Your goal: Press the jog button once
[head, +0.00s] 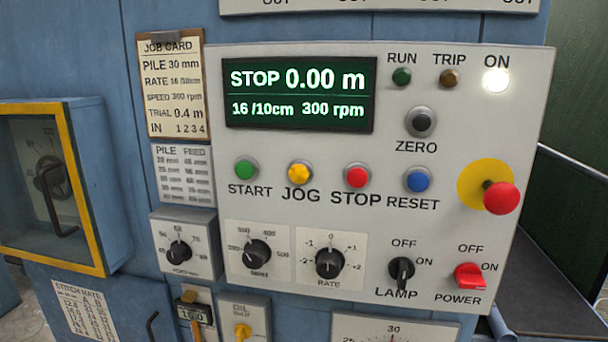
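The jog button (299,173) is a yellow round push button on the grey control panel (450,130), above the label JOG. The green start button (244,170) is to its left and the red stop button (357,177) to its right. The display (300,94) reads STOP, 0.00 m, 16 /10cm and 300 rpm. The white ON lamp (495,80) is lit; the RUN and TRIP lamps look unlit. Neither of my grippers shows in the head view.
A red emergency mushroom button (501,198) sticks out at the panel's right. The blue reset button (418,180), rotary knobs and the red power switch (469,276) are nearby. A yellow-framed box (101,190) juts out at left. Space before the jog button looks clear.

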